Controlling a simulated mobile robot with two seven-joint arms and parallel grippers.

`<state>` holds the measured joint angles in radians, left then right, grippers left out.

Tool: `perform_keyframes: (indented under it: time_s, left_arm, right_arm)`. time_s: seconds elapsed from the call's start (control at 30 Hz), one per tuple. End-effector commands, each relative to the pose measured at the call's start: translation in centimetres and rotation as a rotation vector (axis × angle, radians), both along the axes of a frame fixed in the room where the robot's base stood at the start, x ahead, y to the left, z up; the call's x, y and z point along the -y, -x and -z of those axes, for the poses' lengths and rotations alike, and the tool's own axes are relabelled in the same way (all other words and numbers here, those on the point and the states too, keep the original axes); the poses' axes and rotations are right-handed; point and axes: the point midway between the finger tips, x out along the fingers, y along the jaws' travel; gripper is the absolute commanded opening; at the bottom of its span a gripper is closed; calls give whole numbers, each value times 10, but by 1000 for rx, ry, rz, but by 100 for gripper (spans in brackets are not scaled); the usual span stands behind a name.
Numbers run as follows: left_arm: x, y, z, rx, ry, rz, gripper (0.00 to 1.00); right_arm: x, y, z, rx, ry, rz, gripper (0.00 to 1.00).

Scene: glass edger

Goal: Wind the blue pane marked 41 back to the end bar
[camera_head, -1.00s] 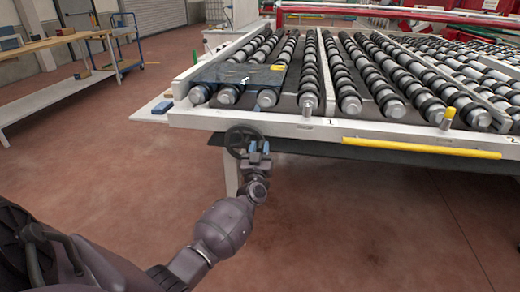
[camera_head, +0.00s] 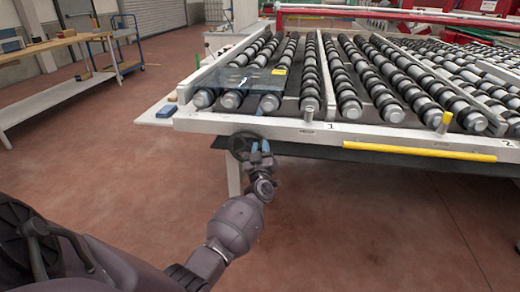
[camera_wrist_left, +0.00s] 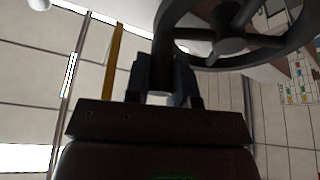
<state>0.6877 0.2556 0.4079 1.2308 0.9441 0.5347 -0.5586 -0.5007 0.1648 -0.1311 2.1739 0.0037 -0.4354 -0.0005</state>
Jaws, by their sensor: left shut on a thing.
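A bluish see-through pane (camera_head: 252,79) lies flat across the left rollers of the bed, near its front left corner. It has a yellow label (camera_head: 280,71) and a white mark too small to read. A dark spoked handwheel (camera_head: 238,151) sits just below the front white beam (camera_head: 270,127). My left gripper (camera_head: 261,147) is at the wheel's right side; its blue fingers (camera_wrist_left: 160,82) are shut on a dark part at the handwheel (camera_wrist_left: 232,44) rim. I cannot tell which bar is the end bar. My right gripper is out of view.
A yellow bar (camera_head: 420,152) runs along the bed's front at the right. A workbench (camera_head: 50,45) and a blue trolley (camera_head: 127,50) stand at the back left. The red floor (camera_head: 110,160) between is open.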

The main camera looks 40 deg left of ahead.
Motion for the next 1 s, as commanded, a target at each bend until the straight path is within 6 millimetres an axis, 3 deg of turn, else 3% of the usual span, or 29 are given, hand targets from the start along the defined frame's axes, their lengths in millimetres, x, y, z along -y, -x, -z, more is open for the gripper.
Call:
perform_keyframes:
  time_s: [0.03,0.5,1.0]
  left_arm:
    - [-1,0,-10,30,40,-1,0]
    - [-14,8,-22,203,329,0,0]
    - [-20,12,-22,255,420,-1,0]
  right_arm:
    - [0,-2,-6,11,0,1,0]
    - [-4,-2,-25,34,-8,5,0]
    - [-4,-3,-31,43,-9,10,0]
